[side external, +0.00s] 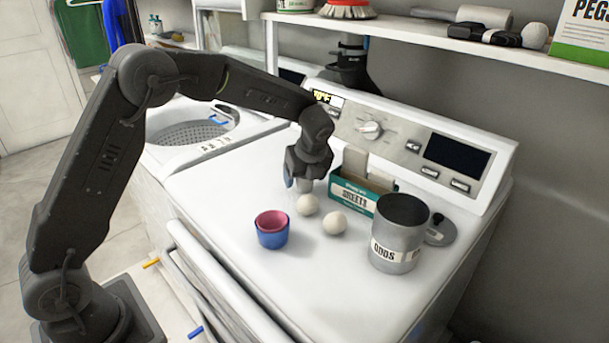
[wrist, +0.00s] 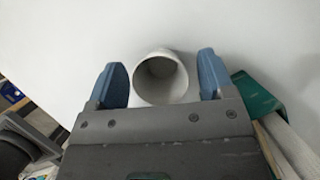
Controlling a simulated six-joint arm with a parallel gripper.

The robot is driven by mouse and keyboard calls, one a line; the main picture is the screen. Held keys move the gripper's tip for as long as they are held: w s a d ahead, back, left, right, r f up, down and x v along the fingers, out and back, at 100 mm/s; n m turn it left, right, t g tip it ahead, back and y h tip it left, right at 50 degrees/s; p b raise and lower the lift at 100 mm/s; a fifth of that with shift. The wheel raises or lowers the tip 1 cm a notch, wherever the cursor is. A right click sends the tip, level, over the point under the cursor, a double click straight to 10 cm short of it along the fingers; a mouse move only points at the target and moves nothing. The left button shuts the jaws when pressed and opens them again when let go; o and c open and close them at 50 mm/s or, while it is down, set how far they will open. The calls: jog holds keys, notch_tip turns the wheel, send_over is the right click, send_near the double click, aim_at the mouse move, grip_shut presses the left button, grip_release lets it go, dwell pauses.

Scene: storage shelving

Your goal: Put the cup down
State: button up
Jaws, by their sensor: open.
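A plain white cup (wrist: 160,80) stands between my two blue fingertips in the wrist view, its round mouth facing the camera. My gripper (wrist: 161,68) is open, with a finger on each side of the cup and small gaps showing. In the side external view my gripper (side external: 301,178) is low over the white dryer top (side external: 235,195), and the cup (side external: 305,185) is mostly hidden behind the fingers. A blue cup with a pink inside (side external: 272,232) stands apart, nearer the dryer's front edge.
Two cream balls (side external: 307,205) lie just in front of my gripper. A green and white open box (side external: 352,193) stands close to its right. A grey labelled canister (side external: 398,238) and its lid (side external: 441,231) are further right. The control panel rises behind.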

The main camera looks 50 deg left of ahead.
jog(key=v, duration=1.1)
jog(key=s+r+n+t+h, duration=0.1)
jog(key=s+r+n, duration=0.2)
jog(key=s+n, duration=0.4)
jog(key=s+r+n+t+h, duration=0.1)
jog(key=s+r+n+h, duration=0.1)
jog(key=s+n, duration=0.6)
jog(key=s+d+r, duration=0.1)
jog(key=s, duration=0.5)
jog(key=shift+s+r+t, duration=0.2)
jog(key=shift+r+t, duration=0.1)
jog(key=shift+r, duration=0.05)
jog(key=shift+o, duration=0.2)
jog(key=s+f+n+t+h, duration=0.1)
jog(key=s+f+n, duration=0.2)
jog(key=s+n, duration=0.3)
jog(key=shift+s+d+n, duration=0.4)
jog(key=shift+s, duration=0.35)
jog(key=shift+o, duration=0.3)
jog(key=shift+s+f+n, duration=0.25)
jog(key=shift+f+n, duration=0.05)
jog(key=shift+f, duration=0.05)
